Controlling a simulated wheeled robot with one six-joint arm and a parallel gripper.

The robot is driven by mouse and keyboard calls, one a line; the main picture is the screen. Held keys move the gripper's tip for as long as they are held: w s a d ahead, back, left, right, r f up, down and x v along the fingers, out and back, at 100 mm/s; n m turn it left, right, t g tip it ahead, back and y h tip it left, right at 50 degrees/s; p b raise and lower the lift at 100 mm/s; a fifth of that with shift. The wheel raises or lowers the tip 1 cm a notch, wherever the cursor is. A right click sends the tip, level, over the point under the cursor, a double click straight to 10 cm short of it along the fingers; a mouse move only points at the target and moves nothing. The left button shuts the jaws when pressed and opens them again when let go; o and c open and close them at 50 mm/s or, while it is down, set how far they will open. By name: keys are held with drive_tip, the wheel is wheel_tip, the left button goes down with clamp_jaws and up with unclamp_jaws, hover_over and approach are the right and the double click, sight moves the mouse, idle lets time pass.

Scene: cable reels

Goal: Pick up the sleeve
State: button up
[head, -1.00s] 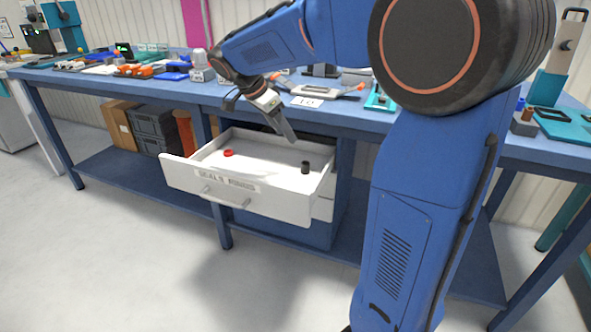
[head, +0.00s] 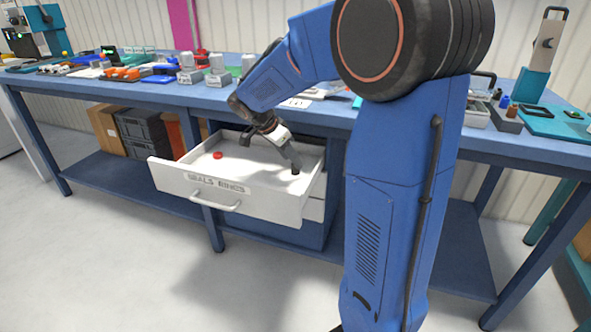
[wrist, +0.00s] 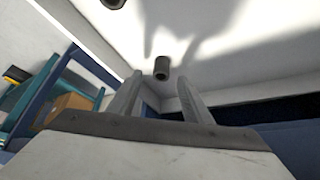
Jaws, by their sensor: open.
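The sleeve, a small dark cylinder (head: 295,172), stands in the right part of the open white drawer (head: 172,180). In the wrist view the sleeve (wrist: 162,68) shows just beyond the fingertips, in line with the gap between them. My gripper (head: 293,161) reaches down into the drawer with its tips at the sleeve and partly covers it in the head view. In the wrist view the two fingers of my gripper (wrist: 158,84) are apart with nothing between them. Whether the tips touch the sleeve cannot be told.
A red ring (head: 217,155) lies in the left part of the drawer. The wrist view shows another dark round piece (wrist: 113,3), cut off at the top edge. The drawer walls enclose the gripper's space. The blue workbench (head: 130,91) above holds several parts.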

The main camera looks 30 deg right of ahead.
drive_tip(key=shift+x, duration=2.25)
drive_tip(key=shift+w, duration=0.1)
drive_tip(key=c, duration=1.1)
drive_tip(key=shift+r, duration=0.2)
